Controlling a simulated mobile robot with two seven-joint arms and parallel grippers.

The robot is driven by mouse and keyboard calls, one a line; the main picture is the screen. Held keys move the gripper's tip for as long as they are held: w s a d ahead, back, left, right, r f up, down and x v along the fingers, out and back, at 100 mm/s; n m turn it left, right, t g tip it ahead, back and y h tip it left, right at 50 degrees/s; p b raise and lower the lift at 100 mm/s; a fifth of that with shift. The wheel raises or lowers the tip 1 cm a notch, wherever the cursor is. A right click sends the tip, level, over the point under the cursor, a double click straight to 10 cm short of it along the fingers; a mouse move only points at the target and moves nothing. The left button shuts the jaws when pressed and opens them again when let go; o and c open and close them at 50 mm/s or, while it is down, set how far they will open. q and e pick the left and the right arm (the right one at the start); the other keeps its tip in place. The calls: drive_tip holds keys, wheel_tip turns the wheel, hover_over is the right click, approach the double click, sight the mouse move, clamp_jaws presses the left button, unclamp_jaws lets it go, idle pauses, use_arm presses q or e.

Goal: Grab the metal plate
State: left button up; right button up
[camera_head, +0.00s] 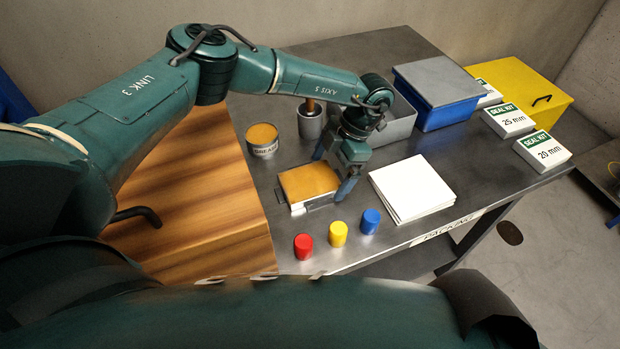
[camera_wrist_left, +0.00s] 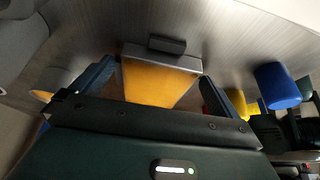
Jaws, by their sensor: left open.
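The item that best fits the metal plate (camera_head: 309,183) is a flat rectangular piece with an orange-tan top and grey metal edges. It lies in a small grey holder (camera_head: 282,199) with dark side blocks on the table. My left gripper (camera_head: 332,172) is at the right end of the plate, pointing down, with its blue fingers apart. In the left wrist view the plate (camera_wrist_left: 157,82) shows between the two open fingers (camera_wrist_left: 157,77). I cannot tell whether either finger touches it. My right gripper is not in view.
Red (camera_head: 304,246), yellow (camera_head: 338,234) and blue (camera_head: 370,221) caps stand in front. A white stack of sheets (camera_head: 412,188) lies right. A grease tin (camera_head: 262,141), grey cup (camera_head: 310,124) and grey open bin (camera_head: 399,128) stand behind. Seal kit boxes (camera_head: 508,121) line the far right.

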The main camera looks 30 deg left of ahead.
use_arm(q)
drive_tip(key=shift+a+f, duration=0.1)
drive_tip(key=shift+f, duration=0.15)
drive_tip(key=shift+c, duration=0.3)
drive_tip(key=c, duration=1.3)
drive_tip(key=shift+r, duration=0.1)
